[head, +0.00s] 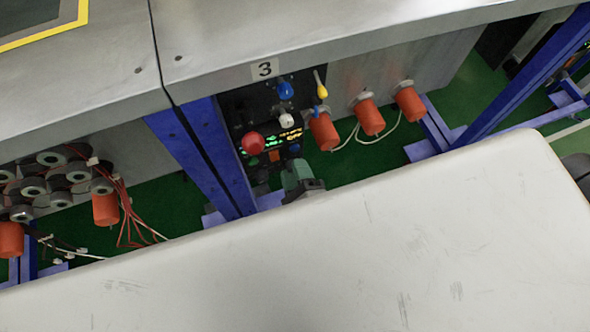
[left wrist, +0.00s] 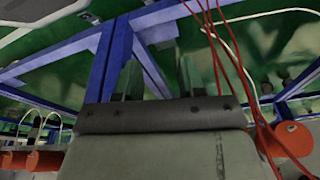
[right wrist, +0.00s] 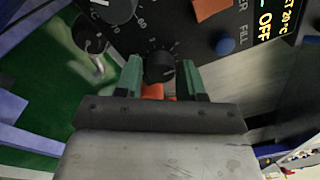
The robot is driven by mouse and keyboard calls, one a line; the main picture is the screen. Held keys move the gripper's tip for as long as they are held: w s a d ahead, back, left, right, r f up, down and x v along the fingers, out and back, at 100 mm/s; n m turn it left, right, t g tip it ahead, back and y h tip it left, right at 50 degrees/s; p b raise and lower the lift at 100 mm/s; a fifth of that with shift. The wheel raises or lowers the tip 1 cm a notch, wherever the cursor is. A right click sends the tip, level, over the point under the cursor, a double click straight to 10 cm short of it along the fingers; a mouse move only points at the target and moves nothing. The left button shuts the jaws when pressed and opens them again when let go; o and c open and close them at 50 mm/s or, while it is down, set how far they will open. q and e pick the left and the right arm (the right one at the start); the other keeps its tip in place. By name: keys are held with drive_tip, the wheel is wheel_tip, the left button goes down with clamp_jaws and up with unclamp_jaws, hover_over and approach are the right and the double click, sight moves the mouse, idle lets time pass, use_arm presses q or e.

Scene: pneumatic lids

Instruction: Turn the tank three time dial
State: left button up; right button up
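In the head view the tank three control panel (head: 262,108) sits under the label 3 (head: 265,69). My right gripper (head: 296,168) is at its lower edge. In the right wrist view a small black dial (right wrist: 160,67) lies between the two green fingertips of my right gripper (right wrist: 161,70). The fingers are apart, with gaps beside the dial. Whether it is the time dial I cannot read. A larger numbered dial (right wrist: 116,8) is above it. My left gripper (left wrist: 158,75) is open and empty in the left wrist view; it is out of the head view.
Red wires (left wrist: 230,70) hang near my left gripper.

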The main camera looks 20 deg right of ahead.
drive_tip(key=shift+o, duration=1.3)
use_arm(q)
drive_tip(key=shift+w+r, duration=0.15)
drive_tip(key=shift+r, duration=0.35)
use_arm(e)
drive_tip(key=s, duration=1)
drive_tip(key=shift+s+f, duration=0.2)
drive_tip(key=shift+s, duration=0.2)
